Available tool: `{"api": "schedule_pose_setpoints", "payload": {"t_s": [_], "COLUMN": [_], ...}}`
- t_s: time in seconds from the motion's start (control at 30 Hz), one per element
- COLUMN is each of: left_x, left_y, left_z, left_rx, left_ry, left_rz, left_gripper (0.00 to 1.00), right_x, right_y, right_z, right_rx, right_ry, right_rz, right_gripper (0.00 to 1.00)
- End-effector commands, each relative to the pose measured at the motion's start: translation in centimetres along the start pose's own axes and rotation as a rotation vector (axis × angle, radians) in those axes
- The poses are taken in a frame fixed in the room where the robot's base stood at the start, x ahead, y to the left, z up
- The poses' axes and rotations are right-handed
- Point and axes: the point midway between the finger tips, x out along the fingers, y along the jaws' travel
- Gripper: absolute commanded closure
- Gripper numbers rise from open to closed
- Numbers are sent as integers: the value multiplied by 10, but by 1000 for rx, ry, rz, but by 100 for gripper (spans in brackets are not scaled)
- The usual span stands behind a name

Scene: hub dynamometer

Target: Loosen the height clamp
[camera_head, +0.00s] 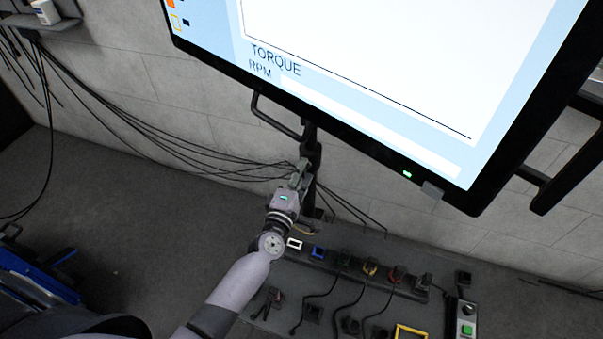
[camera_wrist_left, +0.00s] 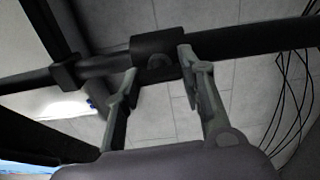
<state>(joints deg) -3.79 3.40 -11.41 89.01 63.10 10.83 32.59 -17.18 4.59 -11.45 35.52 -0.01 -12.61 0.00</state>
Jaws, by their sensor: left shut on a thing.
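The height clamp (camera_head: 311,148) is a dark collar on the black upright pole under the big screen. In the left wrist view the clamp (camera_wrist_left: 155,43) shows as a thicker sleeve with a round boss on the dark pole. My left gripper (camera_head: 301,172) is at the clamp, its arm reaching up from the bottom. In the left wrist view the two fingers of the left gripper (camera_wrist_left: 158,67) stand apart, one on each side of the clamp's boss, shut on the clamp. The exact contact is partly hidden. My right gripper is in neither view.
A large screen (camera_head: 350,75) reading TORQUE and RPM hangs above the clamp, with a black handle bar (camera_head: 275,118) at its lower edge. Black cables (camera_head: 150,130) run along the wall. A dark bench (camera_head: 330,290) with plugs, leads and a green-button box (camera_head: 466,322) lies below.

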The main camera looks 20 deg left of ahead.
Motion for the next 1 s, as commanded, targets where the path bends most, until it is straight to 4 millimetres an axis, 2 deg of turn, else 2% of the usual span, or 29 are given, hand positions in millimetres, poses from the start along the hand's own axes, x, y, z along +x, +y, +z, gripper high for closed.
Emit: {"api": "schedule_pose_setpoints", "payload": {"t_s": [0.33,0.67,0.83,1.0], "left_x": [0,-2,-24,-61], "left_y": [-1,0,-1,-2], "left_z": [0,0,0,0], "left_rx": [1,2,1,3], "left_ry": [0,0,0,-1], "left_rz": [-1,-1,-3,-5], "left_gripper": [43,43,43,43], "right_x": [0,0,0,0], "right_y": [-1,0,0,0], "right_z": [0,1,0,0], "right_rx": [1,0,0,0], "right_ry": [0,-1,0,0], "right_rz": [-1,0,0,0], "right_gripper": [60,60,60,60]}}
